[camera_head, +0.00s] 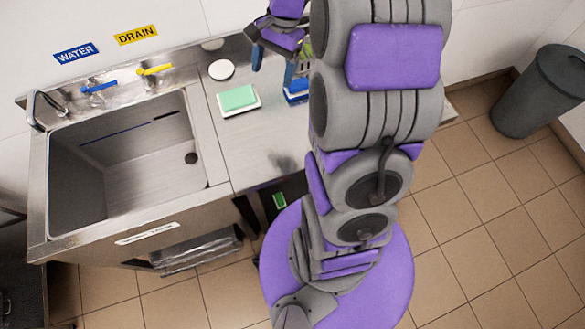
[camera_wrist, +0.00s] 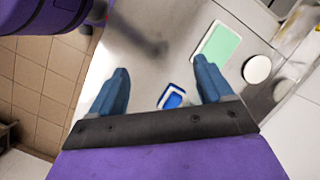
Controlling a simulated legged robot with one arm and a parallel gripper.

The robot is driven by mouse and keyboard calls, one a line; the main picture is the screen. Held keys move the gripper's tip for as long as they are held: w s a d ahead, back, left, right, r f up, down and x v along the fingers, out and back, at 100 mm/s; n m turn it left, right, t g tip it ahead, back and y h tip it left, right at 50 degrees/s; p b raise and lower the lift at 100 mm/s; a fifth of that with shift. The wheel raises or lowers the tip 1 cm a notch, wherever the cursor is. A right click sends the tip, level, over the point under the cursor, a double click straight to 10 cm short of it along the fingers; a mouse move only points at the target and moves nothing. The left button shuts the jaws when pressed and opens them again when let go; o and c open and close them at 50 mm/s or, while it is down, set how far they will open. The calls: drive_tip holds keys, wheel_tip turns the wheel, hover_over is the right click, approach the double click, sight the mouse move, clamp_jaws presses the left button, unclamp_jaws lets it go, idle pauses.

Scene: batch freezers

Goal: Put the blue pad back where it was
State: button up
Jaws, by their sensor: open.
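The blue pad (camera_wrist: 173,97) shows in the wrist view with a white border, low between my two fingers and nearer the right one. In the head view the blue pad (camera_head: 297,97) lies on the steel counter, partly covered by my arm. My gripper (camera_wrist: 160,68) is open, with its blue fingers wide apart above the counter. It also shows in the head view (camera_head: 274,64) at the back of the counter, partly hidden by my arm. I cannot tell how high it is above the pad.
A green pad on a white base (camera_head: 238,98) lies left of the blue pad. A white round disc (camera_head: 221,70) is behind it. A steel sink (camera_head: 130,165) with taps is at left. A grey bin (camera_head: 543,92) stands at right. Bare counter (camera_head: 255,150) lies in front of the pads.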

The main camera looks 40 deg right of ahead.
drive_tip(key=s+a+r+n+h, duration=0.1)
drive_tip(key=s+a+n, duration=0.3)
drive_tip(key=s, duration=0.4)
drive_tip(key=s+a+r+n+h, duration=0.1)
drive_tip(key=s+a+n, duration=0.2)
drive_tip(key=s, duration=0.6)
drive_tip(key=s+a+r+n+g+h, duration=0.1)
drive_tip(key=s+a+n, duration=0.3)
drive_tip(key=s, duration=0.5)
drive_tip(key=shift+a+n, duration=0.35)
drive_tip(key=shift+n, duration=0.65)
